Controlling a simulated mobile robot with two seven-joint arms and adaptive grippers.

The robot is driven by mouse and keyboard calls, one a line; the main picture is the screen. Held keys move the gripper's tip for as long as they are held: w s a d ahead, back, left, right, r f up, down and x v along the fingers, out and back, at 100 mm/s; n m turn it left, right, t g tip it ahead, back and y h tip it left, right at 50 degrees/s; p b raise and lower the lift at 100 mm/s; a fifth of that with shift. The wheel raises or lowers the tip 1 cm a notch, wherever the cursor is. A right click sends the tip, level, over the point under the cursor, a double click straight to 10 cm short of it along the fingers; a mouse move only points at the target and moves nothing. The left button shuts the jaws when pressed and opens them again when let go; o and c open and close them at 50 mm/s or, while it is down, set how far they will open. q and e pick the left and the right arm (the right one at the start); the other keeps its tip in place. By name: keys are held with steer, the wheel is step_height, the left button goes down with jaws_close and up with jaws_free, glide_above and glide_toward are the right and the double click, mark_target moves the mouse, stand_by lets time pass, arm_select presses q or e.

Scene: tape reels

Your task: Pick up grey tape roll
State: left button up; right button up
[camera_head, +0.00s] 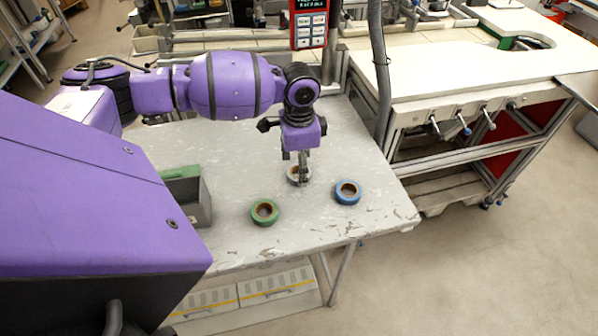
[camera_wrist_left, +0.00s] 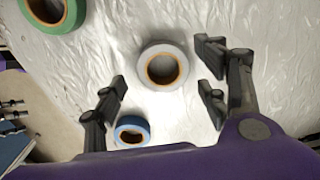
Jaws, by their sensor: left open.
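The grey tape roll (camera_head: 293,176) lies flat on the table, partly hidden behind my left gripper in the head view. In the left wrist view the grey tape roll (camera_wrist_left: 163,47) shows whole, pale with a brown core. My left gripper (camera_head: 302,178) points down over it. In the left wrist view the left gripper's fingers (camera_wrist_left: 163,92) are spread wide, and the roll shows a little beyond the line between them. Nothing is held. My right gripper is not in view.
A green tape roll (camera_head: 264,213) and a blue tape roll (camera_head: 347,192) lie nearby on the table (camera_head: 330,225). A grey bin (camera_head: 198,203) with a green part stands at the left. A white workbench (camera_head: 470,68) is at the back right. The table's front right is clear.

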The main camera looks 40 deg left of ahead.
arm_select(q)
steer(key=shift+f, duration=0.85)
steer(key=c, duration=1.2)
steer(key=shift+o, duration=0.2)
steer(key=shift+r, duration=0.1)
